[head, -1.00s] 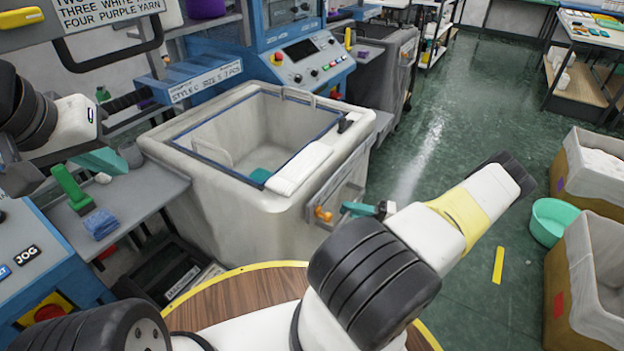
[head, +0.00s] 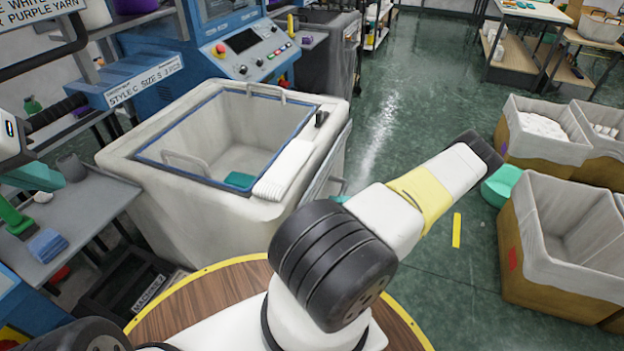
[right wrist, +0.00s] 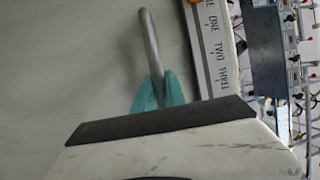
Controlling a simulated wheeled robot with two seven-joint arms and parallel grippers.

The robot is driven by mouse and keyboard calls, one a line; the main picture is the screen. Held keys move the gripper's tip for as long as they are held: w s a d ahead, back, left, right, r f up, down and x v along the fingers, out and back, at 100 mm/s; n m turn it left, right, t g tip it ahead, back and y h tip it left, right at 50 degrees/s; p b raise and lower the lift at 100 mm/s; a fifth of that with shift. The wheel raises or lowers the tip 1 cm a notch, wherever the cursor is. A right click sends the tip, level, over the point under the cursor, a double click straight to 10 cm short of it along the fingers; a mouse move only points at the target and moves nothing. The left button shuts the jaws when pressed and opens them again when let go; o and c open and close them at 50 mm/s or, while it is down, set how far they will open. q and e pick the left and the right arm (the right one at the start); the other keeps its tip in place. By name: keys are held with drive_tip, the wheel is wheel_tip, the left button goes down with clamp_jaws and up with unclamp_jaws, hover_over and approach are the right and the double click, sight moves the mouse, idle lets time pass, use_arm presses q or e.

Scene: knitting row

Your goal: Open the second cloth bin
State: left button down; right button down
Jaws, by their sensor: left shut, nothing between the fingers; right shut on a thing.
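A large off-white cloth bin (head: 165,225) stands in the middle of the head view, with a blue-edged opening (head: 160,148) in its top. A teal piece (head: 238,180) lies inside. I cannot tell whether this is the second bin. In the right wrist view my right gripper (right wrist: 158,95) is shut on a grey metal bar (right wrist: 149,40), which looks like a handle beside a pale surface. In the head view my right arm hides most of that gripper near the bin's right side. My left gripper (head: 38,178) is shut and empty at the left edge, above a grey shelf.
A blue machine (head: 245,45) with a control panel stands behind the bin. A darker grey bin (head: 325,60) is further back. Several fabric-lined boxes (head: 515,245) and a teal tub (head: 500,186) stand at right. Green floor (head: 400,110) is clear between.

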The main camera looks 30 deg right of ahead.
drive_tip(key=c, duration=1.4)
unclamp_jaws()
drive_tip(key=shift+o, duration=0.2)
drive_tip(key=v, duration=0.7)
drive_tip(key=shift+s+d+f, duration=0.2)
drive_tip(key=shift+d, duration=0.15)
